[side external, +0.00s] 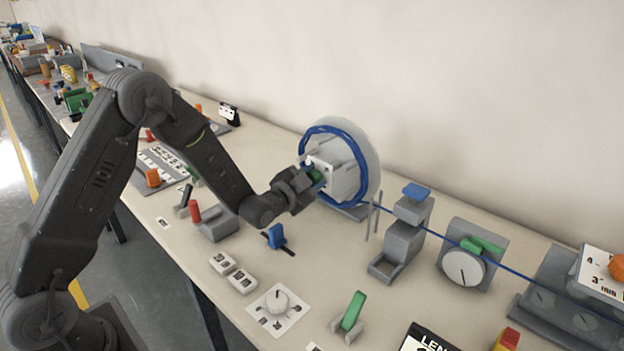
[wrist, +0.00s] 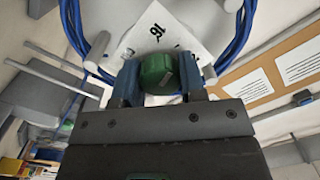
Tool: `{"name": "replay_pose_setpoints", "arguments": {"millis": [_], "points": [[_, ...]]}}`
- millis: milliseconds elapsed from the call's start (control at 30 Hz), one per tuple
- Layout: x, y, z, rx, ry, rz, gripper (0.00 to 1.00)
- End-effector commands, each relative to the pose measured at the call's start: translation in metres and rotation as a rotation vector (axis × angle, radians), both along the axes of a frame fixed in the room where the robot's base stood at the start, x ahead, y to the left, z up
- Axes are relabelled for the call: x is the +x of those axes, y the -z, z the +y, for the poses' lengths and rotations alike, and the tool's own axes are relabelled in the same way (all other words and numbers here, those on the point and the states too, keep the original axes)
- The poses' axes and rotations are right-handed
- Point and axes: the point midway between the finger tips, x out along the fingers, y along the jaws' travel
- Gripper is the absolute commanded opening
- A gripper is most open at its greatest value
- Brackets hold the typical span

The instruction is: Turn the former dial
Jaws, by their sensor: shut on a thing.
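The former (side external: 350,180) is a grey disc wound with blue cable, standing upright near the wall. On its front is a white dial plate (wrist: 180,38) with a number that looks like 16. A green knob (wrist: 157,72) sits in front of this plate. My gripper (side external: 314,177) reaches it from the left, level with the disc's centre. In the wrist view my gripper (wrist: 158,82) has one blue-grey finger on each side of the knob, shut on it. In the side view the fingers hide most of the knob.
A blue lever (side external: 276,237), a white dial (side external: 277,302) and a green lever (side external: 353,310) stand on the bench in front.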

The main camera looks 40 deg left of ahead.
Motion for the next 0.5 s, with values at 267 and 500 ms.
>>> {"name": "replay_pose_setpoints", "arguments": {"millis": [267, 500], "points": [[0.0, 0.0, 0.0002, -0.165, 0.0, 0.0, 0.14], [0.0, 0.0, 0.0002, -0.24, 0.0, 0.0, 0.14]]}}
